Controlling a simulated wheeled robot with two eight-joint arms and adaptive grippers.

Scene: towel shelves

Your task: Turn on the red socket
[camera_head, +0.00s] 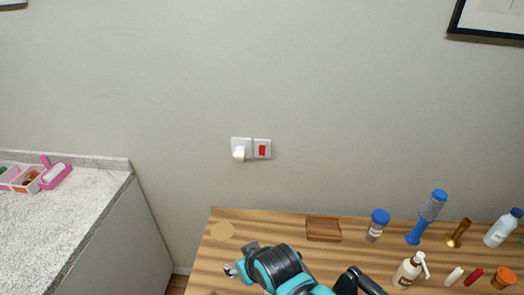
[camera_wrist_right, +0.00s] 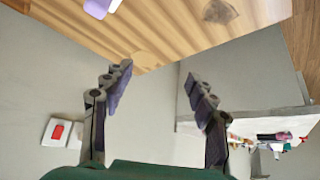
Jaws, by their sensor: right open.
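The red socket switch (camera_head: 262,150) is a red rocker on a white plate on the grey wall, above the wooden table. Beside it on the left is a white socket plate (camera_head: 241,143) with a white plug in it. My right gripper (camera_head: 234,269) is low over the table's left part, below and apart from the switch. In the right wrist view my right gripper (camera_wrist_right: 157,76) is open with nothing between its fingers, and the red switch (camera_wrist_right: 57,132) shows at the left, outside the fingers. My left gripper is not in view.
The wooden table (camera_head: 208,258) bears a round tan disc (camera_head: 222,231), a brown tray (camera_head: 323,229), a blue-capped jar (camera_head: 376,225), a pump bottle (camera_head: 409,270) and several other items at right. A speckled counter (camera_head: 80,205) stands left. The wall around the switch is clear.

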